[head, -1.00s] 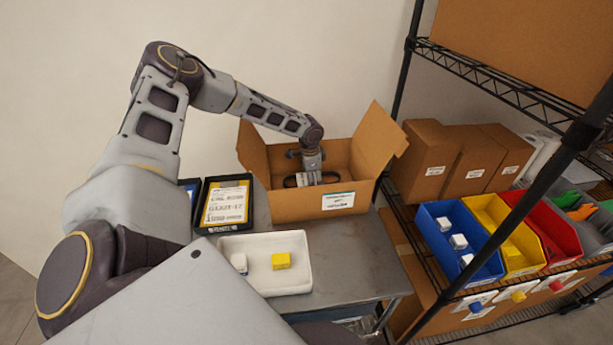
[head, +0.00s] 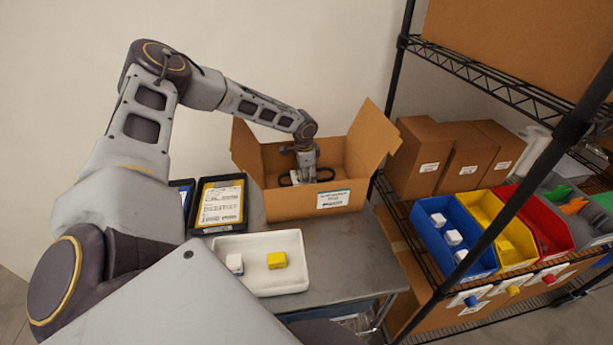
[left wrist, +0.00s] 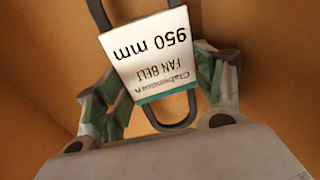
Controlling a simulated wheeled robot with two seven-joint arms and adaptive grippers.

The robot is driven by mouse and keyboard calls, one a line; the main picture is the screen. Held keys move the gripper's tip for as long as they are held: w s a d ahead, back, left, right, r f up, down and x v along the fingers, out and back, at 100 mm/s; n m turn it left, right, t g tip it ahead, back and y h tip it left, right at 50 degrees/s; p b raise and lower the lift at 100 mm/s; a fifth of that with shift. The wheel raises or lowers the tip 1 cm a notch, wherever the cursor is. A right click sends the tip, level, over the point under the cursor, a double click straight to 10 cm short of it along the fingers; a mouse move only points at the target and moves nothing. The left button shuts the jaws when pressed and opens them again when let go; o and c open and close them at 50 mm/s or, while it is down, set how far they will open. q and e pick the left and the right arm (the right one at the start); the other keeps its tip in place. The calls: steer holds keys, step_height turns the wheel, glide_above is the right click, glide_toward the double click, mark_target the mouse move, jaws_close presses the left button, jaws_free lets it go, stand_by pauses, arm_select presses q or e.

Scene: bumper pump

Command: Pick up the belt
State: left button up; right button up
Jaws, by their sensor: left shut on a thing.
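The belt (left wrist: 177,125) is a black loop with a white and teal sleeve (left wrist: 150,62) that reads "FAN BELT 950 mm". In the head view the belt (head: 286,181) shows partly inside the open cardboard box (head: 290,206). My left gripper (head: 306,176) reaches down into that box from above. In the left wrist view my left gripper (left wrist: 160,92) has its green-padded fingers on both sides of the sleeve and is shut on the belt. The box's inside wall fills the background there. My right gripper is not in view.
A white tray (head: 289,247) with a white block and a yellow block (head: 277,260) stands in front of the box. A black-framed document tray (head: 220,204) lies left of it. A wire shelf with blue, yellow and red bins (head: 447,246) stands at right.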

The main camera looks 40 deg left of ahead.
arm_select(q)
step_height(320, 180, up, 16)
steer(key=r, duration=0.1)
steer(key=s+d+b, duration=0.2)
steer(key=s+d, duration=0.9)
steer(key=d, duration=0.3)
steer(key=shift+b, duration=0.3)
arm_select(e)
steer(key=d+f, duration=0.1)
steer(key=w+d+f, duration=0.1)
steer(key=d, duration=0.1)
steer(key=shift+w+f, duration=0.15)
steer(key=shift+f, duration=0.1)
arm_select(q)
steer(key=shift+s, duration=0.1)
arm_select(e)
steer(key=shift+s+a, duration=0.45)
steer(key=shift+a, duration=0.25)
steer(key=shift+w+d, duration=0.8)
